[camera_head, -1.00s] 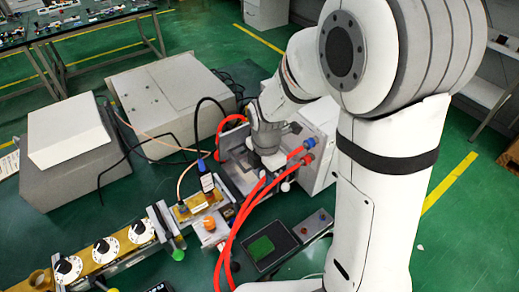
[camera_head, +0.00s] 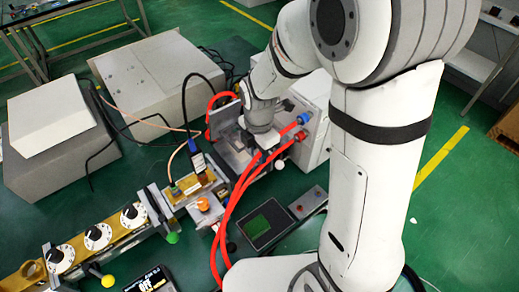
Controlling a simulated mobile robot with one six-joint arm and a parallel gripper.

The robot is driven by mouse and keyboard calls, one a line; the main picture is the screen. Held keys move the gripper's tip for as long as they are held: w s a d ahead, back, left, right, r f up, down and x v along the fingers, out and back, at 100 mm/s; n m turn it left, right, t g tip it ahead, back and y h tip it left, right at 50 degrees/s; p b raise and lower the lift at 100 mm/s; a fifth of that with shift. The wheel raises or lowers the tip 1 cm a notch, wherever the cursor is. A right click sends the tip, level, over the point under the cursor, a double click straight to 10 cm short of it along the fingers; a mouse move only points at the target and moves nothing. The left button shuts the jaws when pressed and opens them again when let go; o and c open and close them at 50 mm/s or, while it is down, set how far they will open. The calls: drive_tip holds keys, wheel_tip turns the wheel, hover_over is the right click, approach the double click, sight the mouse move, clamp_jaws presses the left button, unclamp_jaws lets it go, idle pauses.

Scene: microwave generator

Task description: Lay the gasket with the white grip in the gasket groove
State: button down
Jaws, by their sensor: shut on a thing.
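My gripper (camera_head: 262,146) points down at the metal flange assembly (camera_head: 229,152) in the middle of the bench, between the assembly's grey plate and the red hose ends. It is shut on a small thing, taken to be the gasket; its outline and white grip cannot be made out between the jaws. The gasket groove is not distinguishable at this size and is partly hidden by my gripper. I cannot tell whether the gasket touches the assembly.
Red hoses (camera_head: 240,190) loop in front of my gripper, with blue and red ends (camera_head: 303,118) to its right. A light cabinet (camera_head: 305,95) stands close behind. A brass waveguide with dials (camera_head: 97,236) lies left. A dark-screened device (camera_head: 267,222) sits in front.

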wheel_tip(320, 180, down, 7)
drive_tip(key=b, duration=0.5)
drive_tip(key=shift+r, duration=0.1)
idle(0.3)
drive_tip(key=c, duration=1.1)
unclamp_jaws()
wheel_tip(320, 180, up, 7)
drive_tip(key=shift+r+b, duration=0.15)
drive_tip(key=shift+b, duration=0.2)
drive_tip(key=shift+d+r, duration=0.1)
drive_tip(key=shift+r, duration=0.25)
